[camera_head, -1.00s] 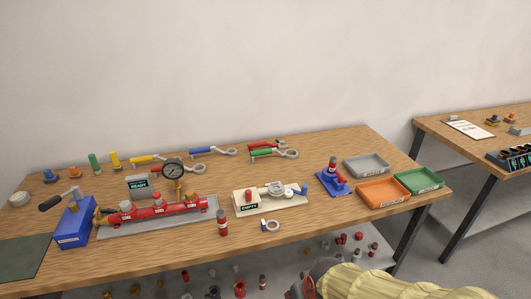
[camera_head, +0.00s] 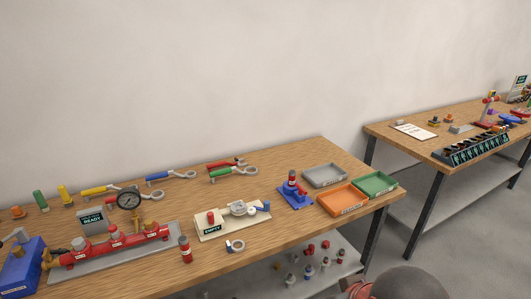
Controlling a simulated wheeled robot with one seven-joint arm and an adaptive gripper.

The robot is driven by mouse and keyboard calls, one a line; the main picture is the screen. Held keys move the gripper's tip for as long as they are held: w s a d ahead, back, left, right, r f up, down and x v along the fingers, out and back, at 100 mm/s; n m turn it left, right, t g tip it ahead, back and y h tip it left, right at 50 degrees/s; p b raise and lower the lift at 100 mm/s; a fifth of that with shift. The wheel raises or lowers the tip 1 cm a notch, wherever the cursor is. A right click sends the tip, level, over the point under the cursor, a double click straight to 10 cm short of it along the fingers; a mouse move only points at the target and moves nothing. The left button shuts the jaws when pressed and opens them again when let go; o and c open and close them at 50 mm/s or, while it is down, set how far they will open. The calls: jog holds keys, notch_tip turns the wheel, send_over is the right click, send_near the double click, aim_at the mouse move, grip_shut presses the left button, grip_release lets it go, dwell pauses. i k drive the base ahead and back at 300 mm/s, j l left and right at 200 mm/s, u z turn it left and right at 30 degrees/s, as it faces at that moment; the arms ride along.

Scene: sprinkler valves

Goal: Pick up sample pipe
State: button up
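No label marks a sample pipe, so I cannot tell for sure which piece it is. A short red and dark cylinder (camera_head: 184,249) stands upright on the bench's front part, right of the red manifold. A similar red-and-dark piece (camera_head: 292,179) stands upright on a blue stand (camera_head: 295,197) further right. Only a rounded grey part and a reddish part, likely of my arm, show at the bottom edge. My gripper's fingers are not in view, and nothing is seen held.
The wooden bench (camera_head: 140,288) carries a red manifold (camera_head: 115,244) with a gauge, a cream "EMPTY" fixture (camera_head: 232,219), wrenches along the back, and grey (camera_head: 325,175), orange (camera_head: 343,199) and green (camera_head: 375,184) trays. A second bench (camera_head: 385,132) stands right, beyond a floor gap.

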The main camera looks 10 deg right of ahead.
aim_at(291, 174)
jog(key=i+l+z, duration=0.1)
jog(key=i+z, duration=0.2)
jog(key=i, duration=0.35)
jog(key=i+z, duration=0.3)
jog(key=i, duration=0.35)
